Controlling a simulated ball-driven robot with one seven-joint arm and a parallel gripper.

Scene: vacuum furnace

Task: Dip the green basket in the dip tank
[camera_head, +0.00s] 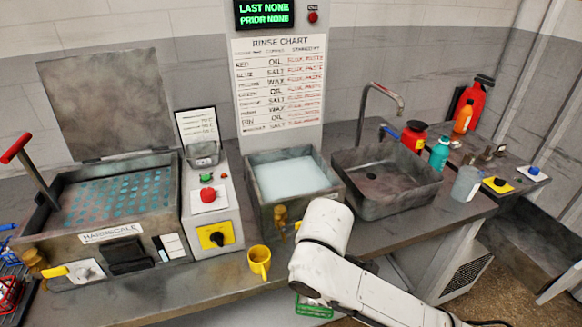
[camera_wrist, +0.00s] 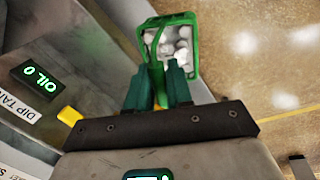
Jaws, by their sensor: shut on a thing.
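The green basket (camera_wrist: 168,47) holds several whitish lumps and hangs from my gripper (camera_wrist: 160,88), whose green fingers are shut on its upright handle in the wrist view. In the head view only a corner of the basket (camera_head: 313,308) shows below my white arm, in front of the counter and lower than its top. My gripper is hidden there. An open tank (camera_head: 258,192) with pale bluish liquid stands on the counter behind my arm.
A yellow mug (camera_head: 259,262) stands at the counter's front edge, left of my arm. A lidded tank with a red-handled lever (camera_head: 110,225) is at the left. A sink (camera_head: 385,185) with a tap and several bottles are at the right. A rinse chart (camera_head: 279,90) hangs behind.

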